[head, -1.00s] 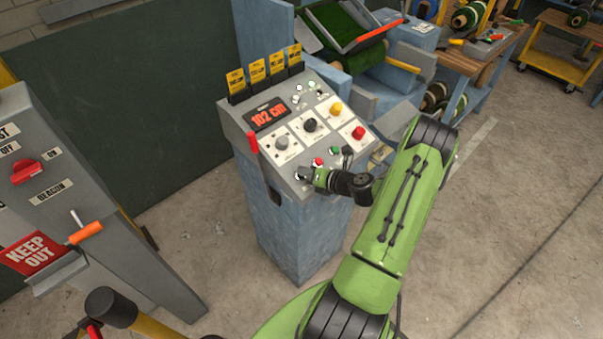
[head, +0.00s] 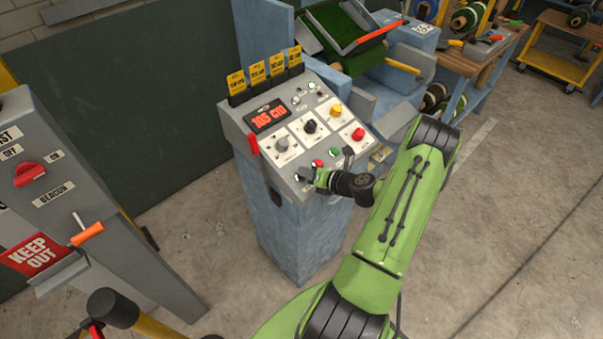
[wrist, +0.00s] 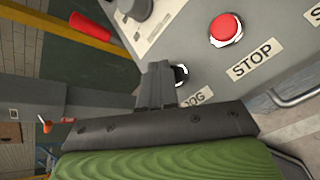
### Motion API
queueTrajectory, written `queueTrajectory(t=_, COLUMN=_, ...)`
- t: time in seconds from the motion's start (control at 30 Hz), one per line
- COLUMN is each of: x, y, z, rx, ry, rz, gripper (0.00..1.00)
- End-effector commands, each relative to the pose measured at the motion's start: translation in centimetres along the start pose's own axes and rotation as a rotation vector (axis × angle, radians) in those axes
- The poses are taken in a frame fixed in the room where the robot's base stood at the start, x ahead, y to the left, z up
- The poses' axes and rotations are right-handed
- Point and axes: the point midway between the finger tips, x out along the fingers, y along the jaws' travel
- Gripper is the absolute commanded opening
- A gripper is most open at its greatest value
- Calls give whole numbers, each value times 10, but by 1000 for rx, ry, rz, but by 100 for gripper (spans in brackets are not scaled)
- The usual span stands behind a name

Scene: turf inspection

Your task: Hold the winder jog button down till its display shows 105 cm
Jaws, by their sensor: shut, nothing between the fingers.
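The winder's control console stands in the middle of the head view, and its display (head: 268,117) reads 105 cm in red digits. In the wrist view the black jog button (wrist: 182,74) shows just right of my fingertips, with the JOG label partly hidden by my gripper. My gripper (wrist: 158,72) is shut and empty, its fingers over the button's left side. I cannot tell whether they still touch or press it. In the head view my gripper (head: 305,174) is at the console's lower front edge.
A red STOP button (wrist: 226,28) sits close to the jog button. The console also carries black (head: 310,126), yellow (head: 336,111) and red (head: 359,134) controls. A red lever (head: 252,144) is on its left side. A grey KEEP OUT cabinet (head: 75,200) stands at left.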

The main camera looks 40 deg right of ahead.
Motion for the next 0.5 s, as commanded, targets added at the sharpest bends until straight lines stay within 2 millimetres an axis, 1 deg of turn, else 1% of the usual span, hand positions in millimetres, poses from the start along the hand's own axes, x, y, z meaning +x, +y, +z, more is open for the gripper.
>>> queueTrajectory(t=0.03, x=-4, y=4, z=4, rx=1, ry=-1, rz=-1, gripper=0)
queueTrajectory(t=0.1, x=-7, y=6, z=6, rx=0, ry=-1, rz=0, gripper=0)
queueTrajectory(t=0.4, x=-7, y=5, z=6, rx=-1, ry=-1, rz=0, gripper=0)
queueTrajectory(t=0.5, x=-10, y=8, z=9, rx=-1, ry=-2, rz=0, gripper=0)
